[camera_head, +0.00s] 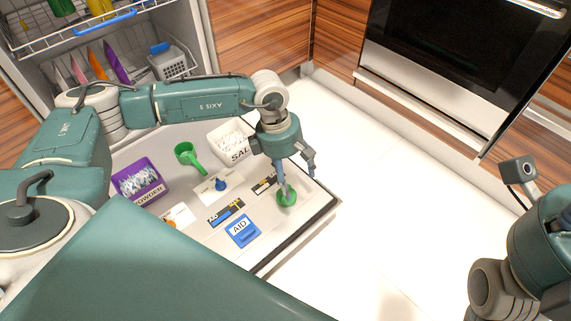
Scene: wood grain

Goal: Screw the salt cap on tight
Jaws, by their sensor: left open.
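The round green salt cap (291,203) sits in the front right part of the open dishwasher door's inner face. My left gripper (298,180) points down over it with its fingers spread. One finger reaches down onto or just above the cap and hides part of it. The other finger stands off to the right, higher in the picture. I cannot tell whether the finger touches the cap, or how tightly the cap sits. My right arm shows at the right edge, but its fingers are not in sight.
On the open door (205,245) are a white salt box (222,129), a green funnel-like scoop (188,155), a purple powder box (152,190) and a blue AID lid (243,231). Racks with dishes (115,62) stand behind. White floor to the right is clear before the oven (465,60).

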